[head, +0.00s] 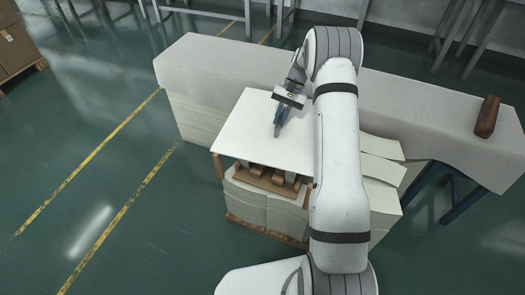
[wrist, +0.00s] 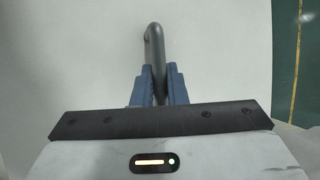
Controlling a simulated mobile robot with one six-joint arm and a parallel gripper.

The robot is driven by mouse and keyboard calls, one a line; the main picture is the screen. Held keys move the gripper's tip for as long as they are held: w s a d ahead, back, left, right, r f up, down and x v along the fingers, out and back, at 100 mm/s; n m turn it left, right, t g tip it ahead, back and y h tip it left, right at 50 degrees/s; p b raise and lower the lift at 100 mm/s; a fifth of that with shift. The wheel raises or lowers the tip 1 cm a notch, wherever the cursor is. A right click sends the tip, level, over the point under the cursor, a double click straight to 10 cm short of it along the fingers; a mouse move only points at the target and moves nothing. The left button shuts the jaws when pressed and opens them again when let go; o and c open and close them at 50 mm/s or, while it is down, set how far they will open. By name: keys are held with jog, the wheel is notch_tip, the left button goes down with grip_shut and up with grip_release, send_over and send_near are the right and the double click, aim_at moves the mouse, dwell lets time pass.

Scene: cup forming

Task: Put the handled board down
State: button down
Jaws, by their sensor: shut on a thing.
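The handled board is a flat white panel (head: 245,135), seen in the head view over the front stack, roughly level. Its dark rounded handle (wrist: 153,45) stands up between my fingers in the wrist view, with the pale board face filling most of the picture behind it. My gripper (head: 277,130) points down at the board's upper middle; its blue fingers (wrist: 153,88) are closed on the handle. Brown wooden pieces (head: 265,178) show beneath the board's front edge. I cannot tell whether the board touches what is under it.
A long grey-white covered table (head: 215,65) runs behind the board. A brown block (head: 487,116) lies at its right end. Stacked pale sheets (head: 265,208) stand below the board, and more sheets (head: 382,165) lie to its right. Green floor at left is clear; cardboard boxes (head: 15,45) stand far left.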

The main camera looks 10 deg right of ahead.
jog(key=w+r+m+b, duration=0.1)
jog(key=w+r+b, duration=0.1)
jog(key=shift+w, duration=0.3)
notch_tip(320, 180, down, 9)
jog(key=b, duration=0.2)
jog(key=shift+f, duration=0.2)
jog(key=shift+f, duration=0.15)
jog(key=c, duration=1.5)
grip_release()
jog(key=shift+o, duration=0.2)
